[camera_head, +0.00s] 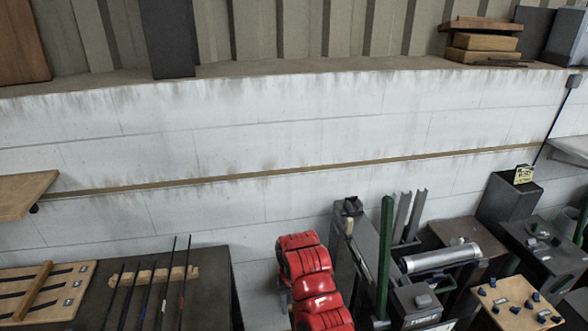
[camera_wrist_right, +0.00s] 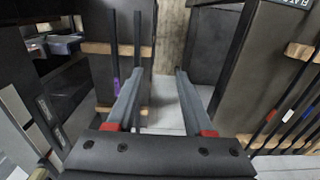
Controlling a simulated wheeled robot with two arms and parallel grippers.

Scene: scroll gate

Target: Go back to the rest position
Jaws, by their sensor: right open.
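My right gripper (camera_wrist_right: 156,74) shows in the right wrist view, with its two grey fingers apart. Nothing is held between them; pale floor (camera_wrist_right: 163,117) and an upright tan surface (camera_wrist_right: 170,45) show in the gap. Dark panels (camera_wrist_right: 225,75) stand on the right of the fingers, and dark uprights (camera_wrist_right: 139,35) on the left. I do not make out either gripper in the head view. My left gripper is not seen.
In the head view, a red segmented object (camera_head: 308,275) stands at bottom centre. Dark equipment with a green post (camera_head: 386,255) crowds the lower right. A dark panel (camera_head: 215,262) with several thin rods is lower left. A white block wall (camera_head: 270,120) spans behind.

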